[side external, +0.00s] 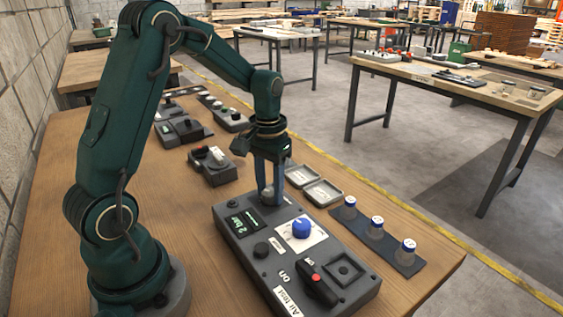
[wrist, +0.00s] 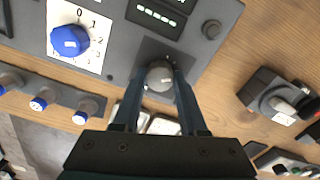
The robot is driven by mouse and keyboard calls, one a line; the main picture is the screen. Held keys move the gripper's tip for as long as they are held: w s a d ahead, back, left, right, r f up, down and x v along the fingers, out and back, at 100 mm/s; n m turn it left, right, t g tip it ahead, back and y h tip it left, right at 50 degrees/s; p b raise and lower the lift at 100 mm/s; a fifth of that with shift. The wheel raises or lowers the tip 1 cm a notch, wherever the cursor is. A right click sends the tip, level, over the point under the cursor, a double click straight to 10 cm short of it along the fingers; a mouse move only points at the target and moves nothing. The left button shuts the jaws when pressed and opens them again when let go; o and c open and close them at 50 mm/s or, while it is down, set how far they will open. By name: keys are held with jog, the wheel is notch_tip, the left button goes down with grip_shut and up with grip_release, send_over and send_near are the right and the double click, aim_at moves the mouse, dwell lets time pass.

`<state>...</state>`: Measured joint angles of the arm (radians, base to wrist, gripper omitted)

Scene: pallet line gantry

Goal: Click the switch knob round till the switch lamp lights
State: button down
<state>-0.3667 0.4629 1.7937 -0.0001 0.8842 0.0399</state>
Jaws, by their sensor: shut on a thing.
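A dark grey control box (side external: 262,272) sits on the wooden bench. My gripper (wrist: 159,85) points down at its far corner, fingers shut on a small round grey knob (wrist: 160,74) with a pale pointer mark. In the side view the fingers (side external: 269,195) partly hide this knob. A blue knob (side external: 301,228) stands apart on a white dial plate with numbers; it also shows in the wrist view (wrist: 68,41). A dark display (side external: 244,222) with green marks lies near the grey knob. I cannot tell which part is the switch lamp or whether it is lit.
The box also carries a black lever (side external: 318,288) with a red spot and a square socket (side external: 344,270). Several small devices stand behind on the bench, with two open trays (side external: 322,192) close to the box. Blue-capped bottles (side external: 375,228) stand on a dark strip at right.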

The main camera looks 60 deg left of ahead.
aim_at(270, 191)
jog(key=shift+c, duration=2.2)
grip_release()
jog(key=shift+r, duration=0.1)
jog(key=shift+r, duration=2.5)
